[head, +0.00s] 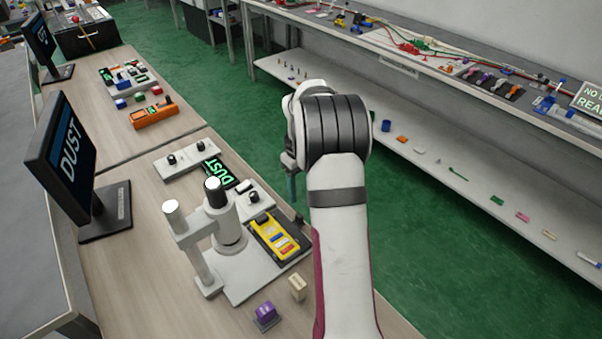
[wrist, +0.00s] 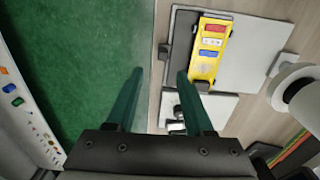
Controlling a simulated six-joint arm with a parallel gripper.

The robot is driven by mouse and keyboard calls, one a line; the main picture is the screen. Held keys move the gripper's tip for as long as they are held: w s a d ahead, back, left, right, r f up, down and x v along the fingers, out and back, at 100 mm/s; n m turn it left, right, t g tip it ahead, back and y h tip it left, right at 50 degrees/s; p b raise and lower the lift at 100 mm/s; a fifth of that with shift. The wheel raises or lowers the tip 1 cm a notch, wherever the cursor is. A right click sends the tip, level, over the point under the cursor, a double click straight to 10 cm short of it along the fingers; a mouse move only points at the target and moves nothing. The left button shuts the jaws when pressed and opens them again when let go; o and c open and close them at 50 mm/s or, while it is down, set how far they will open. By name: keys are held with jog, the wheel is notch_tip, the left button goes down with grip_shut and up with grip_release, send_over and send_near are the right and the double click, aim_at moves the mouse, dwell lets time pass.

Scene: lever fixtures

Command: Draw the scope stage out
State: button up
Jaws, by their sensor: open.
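The scope (head: 228,228) is a white stand with a column and a dark-topped tube on a pale base plate (head: 225,283). Its dark stage (wrist: 182,50) lies on the base and carries a yellow block (head: 275,238) with coloured labels. A small grey tab (wrist: 163,51) sticks out from the stage's outer edge, toward the table edge. My gripper (wrist: 160,74) is open and empty. In the wrist view the tab lies just beyond the space between the green fingertips, apart from them. In the head view only part of my fingers (head: 292,188) shows.
A purple block (head: 265,312) and a cream block (head: 297,287) stand beside the base. White knob panels (head: 187,160) and a monitor (head: 68,160) are on the same table. Green floor (head: 240,115) lies open beyond the table edge.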

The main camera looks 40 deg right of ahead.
notch_tip(320, 180, up, 7)
jog(key=shift+f, duration=0.1)
dwell(0.3)
jog(key=s+a+r+m, duration=0.1)
jog(key=s+a+r, duration=0.15)
jog(key=a, duration=0.35)
jog(key=s+a+r, duration=0.2)
jog(key=a+r, duration=0.1)
jog(key=a, duration=0.3)
jog(key=s+a+f+m+y, duration=0.1)
jog(key=s+a+m, duration=0.1)
jog(key=s+a, duration=0.6)
jog(key=s+a+f+m, duration=0.1)
jog(key=s+a+m, duration=0.1)
jog(key=s+a, duration=0.6)
jog(key=s, duration=0.5)
jog(key=shift+s+a+m+y, duration=0.3)
jog(key=shift+s+a+y, duration=0.05)
jog(key=shift+a+y, duration=0.05)
jog(key=shift+o, duration=0.3)
jog(key=shift+f, duration=0.1)
